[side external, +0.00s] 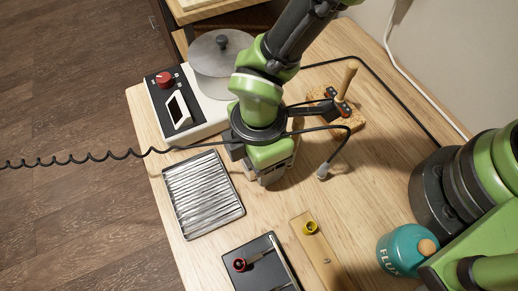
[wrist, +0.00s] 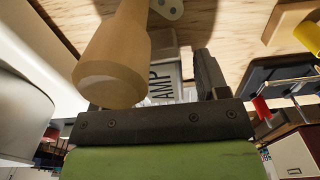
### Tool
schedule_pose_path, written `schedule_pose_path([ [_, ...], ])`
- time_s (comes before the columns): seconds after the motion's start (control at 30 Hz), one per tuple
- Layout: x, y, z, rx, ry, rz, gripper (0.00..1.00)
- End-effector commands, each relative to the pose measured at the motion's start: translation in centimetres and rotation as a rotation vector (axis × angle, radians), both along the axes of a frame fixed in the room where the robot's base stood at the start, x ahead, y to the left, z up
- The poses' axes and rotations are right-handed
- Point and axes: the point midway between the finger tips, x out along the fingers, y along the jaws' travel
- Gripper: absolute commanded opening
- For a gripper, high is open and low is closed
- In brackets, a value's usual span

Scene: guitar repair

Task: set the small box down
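My gripper (side external: 268,176) points down over the middle of the wooden table, just right of the metal tray. A wooden handle in front hides the left finger and part of the box.
The metal tray (side external: 203,194) holds silver strips. The wooden handle (wrist: 112,55) stands upright on the holder (side external: 338,106) behind my gripper. A white station (side external: 207,118) with a pot is at back left. A flux jar (side external: 400,252), black board (side external: 262,265) and wooden strip (side external: 316,250) are in front.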

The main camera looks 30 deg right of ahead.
Motion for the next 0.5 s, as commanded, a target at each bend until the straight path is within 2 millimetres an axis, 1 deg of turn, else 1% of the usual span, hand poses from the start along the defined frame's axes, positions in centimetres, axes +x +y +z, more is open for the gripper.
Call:
schedule_pose_path([
  [0.17, 0.0, 0.0, 0.0, 0.0, 0.0, 0.0, 0.68],
  [0.27, 0.0, 0.0, 0.4, 0.002, -0.002, 0.0, 0.68],
  [0.37, 0.1, 0.1, 1.6, 0.004, -0.003, -0.001, 0.68],
  [0.47, 0.1, 0.1, 3.6, 0.005, -0.003, 0.001, 0.68],
  [0.5, 0.1, 0.1, 4.5, 0.006, -0.005, 0.001, 0.68],
])
